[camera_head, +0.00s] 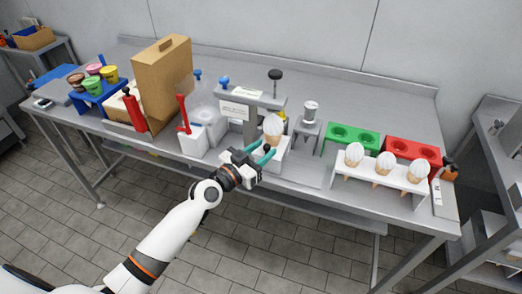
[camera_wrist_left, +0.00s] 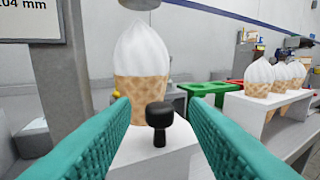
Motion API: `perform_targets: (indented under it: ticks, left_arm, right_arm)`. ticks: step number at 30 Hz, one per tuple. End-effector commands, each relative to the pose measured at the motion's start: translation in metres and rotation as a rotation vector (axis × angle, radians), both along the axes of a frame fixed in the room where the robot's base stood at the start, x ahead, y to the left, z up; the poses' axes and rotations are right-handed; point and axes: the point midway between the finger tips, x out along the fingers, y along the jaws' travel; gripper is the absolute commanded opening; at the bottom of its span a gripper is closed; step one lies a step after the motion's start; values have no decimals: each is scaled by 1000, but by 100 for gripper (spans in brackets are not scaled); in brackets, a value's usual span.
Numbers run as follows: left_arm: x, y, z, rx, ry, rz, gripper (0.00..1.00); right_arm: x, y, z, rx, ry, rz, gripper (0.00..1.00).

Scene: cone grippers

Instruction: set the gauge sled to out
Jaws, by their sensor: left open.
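The gauge sled (camera_head: 277,163) is a white block at the front of a grey gauge stand (camera_head: 234,131). An ice-cream cone (camera_head: 273,127) stands upright on it; it also shows in the left wrist view (camera_wrist_left: 141,65). A black knob (camera_wrist_left: 159,117) rises at the sled's near side. My left gripper (camera_head: 264,155) is at the sled's front with its teal fingers open. In the left wrist view the knob appears between the fingers, with a visible gap on both sides. Whether the fingertips reach past the knob is hard to tell. My right gripper is not in view.
A white rack (camera_head: 380,178) with 3 cones stands to the right, before a green tray (camera_head: 352,138) and a red tray (camera_head: 413,150). A red-handled device (camera_head: 184,115), a brown box (camera_head: 163,80) and a blue cup stand (camera_head: 98,91) are left. The bench's back right is clear.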

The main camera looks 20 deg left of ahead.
Motion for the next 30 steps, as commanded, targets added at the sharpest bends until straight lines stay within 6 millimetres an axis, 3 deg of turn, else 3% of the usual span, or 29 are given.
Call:
perform_targets:
  ticks: [1, 8, 17, 30]
  left_arm:
    - [0, 0, 0, 0, 0, 0, 36]
    - [0, 0, 0, 0, 0, 0, 0]
    - [0, -7, 2, -3, 1, 1, 0]
    - [-3, -83, 3, -5, 4, 0, 0]
  right_arm:
    - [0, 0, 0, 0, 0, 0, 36]
    - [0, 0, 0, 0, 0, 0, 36]
    - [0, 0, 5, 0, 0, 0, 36]
    - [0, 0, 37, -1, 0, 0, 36]
